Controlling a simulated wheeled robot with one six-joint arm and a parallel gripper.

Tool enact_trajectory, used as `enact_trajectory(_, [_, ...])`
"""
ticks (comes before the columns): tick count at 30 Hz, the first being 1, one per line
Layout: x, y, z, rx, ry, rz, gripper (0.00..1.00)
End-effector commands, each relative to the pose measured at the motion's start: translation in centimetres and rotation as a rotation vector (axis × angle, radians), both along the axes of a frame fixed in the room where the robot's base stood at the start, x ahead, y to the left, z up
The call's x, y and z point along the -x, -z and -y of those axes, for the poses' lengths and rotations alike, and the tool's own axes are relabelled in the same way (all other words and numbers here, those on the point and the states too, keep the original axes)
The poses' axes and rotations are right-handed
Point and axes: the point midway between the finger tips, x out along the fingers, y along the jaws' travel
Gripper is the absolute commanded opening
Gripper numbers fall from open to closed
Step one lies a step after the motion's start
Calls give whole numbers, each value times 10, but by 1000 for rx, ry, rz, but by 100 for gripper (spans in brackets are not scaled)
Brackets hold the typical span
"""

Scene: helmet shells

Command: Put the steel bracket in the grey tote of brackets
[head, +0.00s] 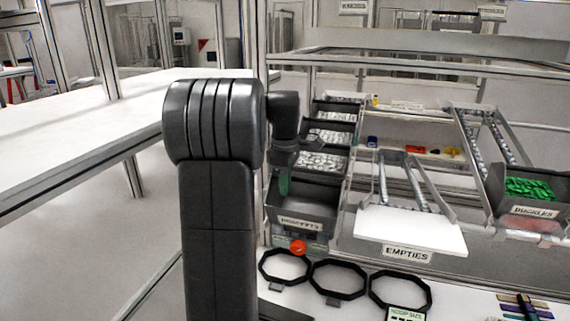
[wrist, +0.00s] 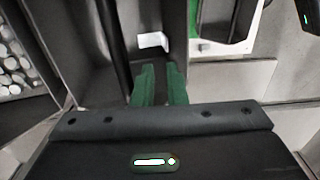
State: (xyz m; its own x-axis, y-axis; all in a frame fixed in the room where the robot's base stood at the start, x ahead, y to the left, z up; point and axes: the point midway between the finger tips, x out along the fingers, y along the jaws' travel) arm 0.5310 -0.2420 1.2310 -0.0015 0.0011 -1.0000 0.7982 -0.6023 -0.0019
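The grey tote labelled as brackets (head: 302,223) stands at the front of the bin column in the head view. My gripper (head: 284,183) points down over this tote, its green fingers partly hidden by my arm. In the wrist view my gripper (wrist: 160,68) has its two fingers a little apart, with nothing visible between them. A small pale, bent piece (wrist: 153,41), which looks like the steel bracket, shows just beyond the fingertips against dark grey surfaces. I cannot tell whether it rests on the tote floor.
Bins of silvery parts (head: 322,161) stand behind the tote. A white shelf labelled EMPTIES (head: 410,230) is to its right, and a buckles tote (head: 530,190) is farther right. Black octagonal rings (head: 338,279) and an orange-red round item (head: 298,247) are in front.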

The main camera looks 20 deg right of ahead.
Motion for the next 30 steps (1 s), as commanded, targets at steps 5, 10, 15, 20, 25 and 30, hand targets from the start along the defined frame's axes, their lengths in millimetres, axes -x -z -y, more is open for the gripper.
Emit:
enact_trajectory(5, [-1, -41, 0, 2, 0, 5, 12])
enact_trajectory(10, [-1, -67, 0, 2, 0, 4, 12])
enact_trajectory(15, [0, -79, 0, 2, 0, 2, 12])
enact_trajectory(20, [0, -80, 0, 1, 0, 1, 12])
enact_trajectory(25, [0, -80, 0, 1, 0, 2, 24])
enact_trajectory(30, [0, -80, 0, 1, 0, 2, 57])
